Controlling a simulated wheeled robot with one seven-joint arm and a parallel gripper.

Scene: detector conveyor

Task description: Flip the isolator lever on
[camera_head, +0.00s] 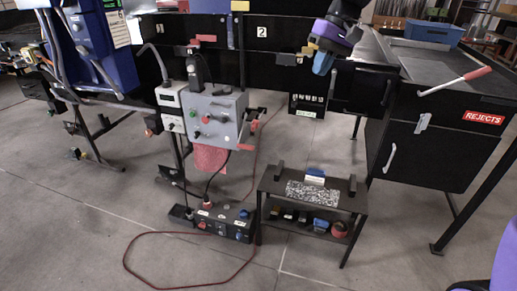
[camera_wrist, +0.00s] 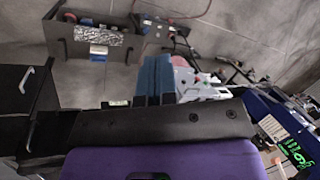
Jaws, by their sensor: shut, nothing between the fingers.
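The grey control box (camera_head: 215,118) stands on a post left of centre, with round buttons on its front. A dark lever with red parts (camera_head: 250,135) sits on its right side; I take this as the isolator lever, but its position is too small to read. My gripper (camera_head: 322,66), purple with blue fingers, is up at the upper right, well apart from the box. In the wrist view the blue fingers (camera_wrist: 154,78) are together and empty. The grey box (camera_wrist: 203,90) shows partly behind them there, and its lever cannot be made out clearly.
A low black stand (camera_head: 350,203) holds a speckled plate and small parts. A black socket box (camera_head: 222,222) and a red cable (camera_head: 128,262) lie on the floor. At right is the rejects cabinet (camera_head: 430,155) with a red-handled lever (camera_head: 470,76).

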